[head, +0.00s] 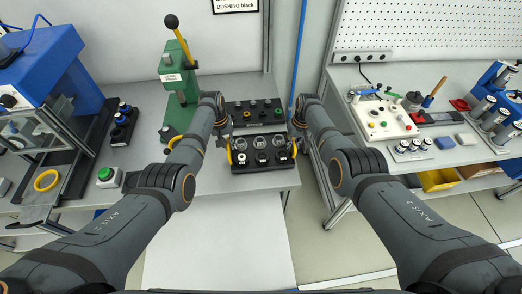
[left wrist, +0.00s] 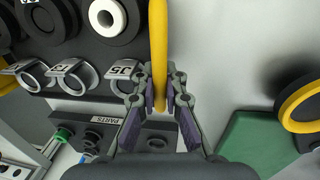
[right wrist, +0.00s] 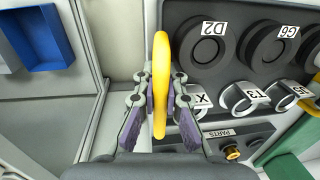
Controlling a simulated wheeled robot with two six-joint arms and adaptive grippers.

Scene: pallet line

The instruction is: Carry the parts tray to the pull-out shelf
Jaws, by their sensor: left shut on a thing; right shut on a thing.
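The parts tray (head: 262,168) is black with a yellow handle at each end and holds dark round parts and metal rings with tags. It is at the front of the middle table (head: 272,88); I cannot tell whether it touches the tabletop. My left gripper (head: 228,141) is shut on the left handle, which shows in the left wrist view (left wrist: 158,45). My right gripper (head: 294,140) is shut on the right handle, which shows in the right wrist view (right wrist: 161,60). A pale flat panel (head: 218,235) extends in front, lower down; I cannot tell whether it is the pull-out shelf.
A black parts holder (head: 235,122) stands just behind the tray, near a PARTS label (right wrist: 222,133). A green lever press (head: 179,85) stands close on the left. The right bench (head: 350,85) holds a white fixture (head: 383,118). A floor gap separates the tables.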

